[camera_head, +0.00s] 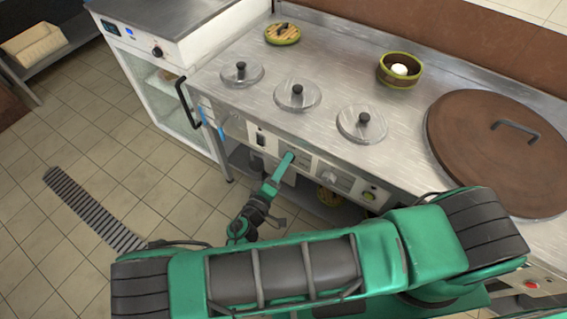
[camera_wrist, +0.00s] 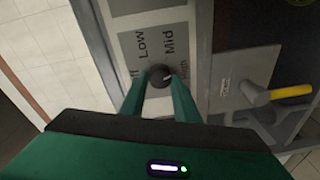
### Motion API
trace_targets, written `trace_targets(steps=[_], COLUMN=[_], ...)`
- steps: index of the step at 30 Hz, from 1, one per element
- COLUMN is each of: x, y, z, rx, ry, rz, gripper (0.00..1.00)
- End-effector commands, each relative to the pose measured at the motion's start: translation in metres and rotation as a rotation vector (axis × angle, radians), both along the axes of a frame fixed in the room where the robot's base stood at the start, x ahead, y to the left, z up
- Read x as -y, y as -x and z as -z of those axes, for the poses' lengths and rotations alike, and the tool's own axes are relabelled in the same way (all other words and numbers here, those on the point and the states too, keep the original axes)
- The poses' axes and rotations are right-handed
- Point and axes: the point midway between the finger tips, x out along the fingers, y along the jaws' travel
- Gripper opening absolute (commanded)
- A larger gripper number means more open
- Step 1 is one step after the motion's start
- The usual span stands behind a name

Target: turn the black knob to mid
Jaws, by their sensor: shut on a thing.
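The black knob (camera_wrist: 159,74) sits on a grey panel (camera_wrist: 150,25) lettered "Low" and "Mid", with a further word partly hidden beside it, in the wrist view. A pale mark on the knob points to the right, towards the lower end of "Mid" and the partly hidden word. My gripper (camera_wrist: 158,84) is shut on the knob, one green finger on each side. In the head view my gripper (camera_head: 289,157) reaches the front panel of the steel counter, and its fingers hide the knob there.
The steel counter (camera_head: 225,105) carries several lidded pots, a green bowl (camera_head: 387,80) and a large brown lid (camera_head: 470,165). Another control (camera_head: 335,180) is on the front panel to the right. A white cabinet (camera_head: 150,85) stands left.

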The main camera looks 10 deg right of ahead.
Motion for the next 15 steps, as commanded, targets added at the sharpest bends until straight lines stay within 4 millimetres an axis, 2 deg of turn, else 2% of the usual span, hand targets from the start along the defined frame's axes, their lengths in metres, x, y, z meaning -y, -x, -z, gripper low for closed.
trace_targets(steps=[15], x=[-0.0030], y=[-0.0008], z=[0.0021], rx=[-0.297], ry=[0.368], rz=[-0.006], gripper=[0.06])
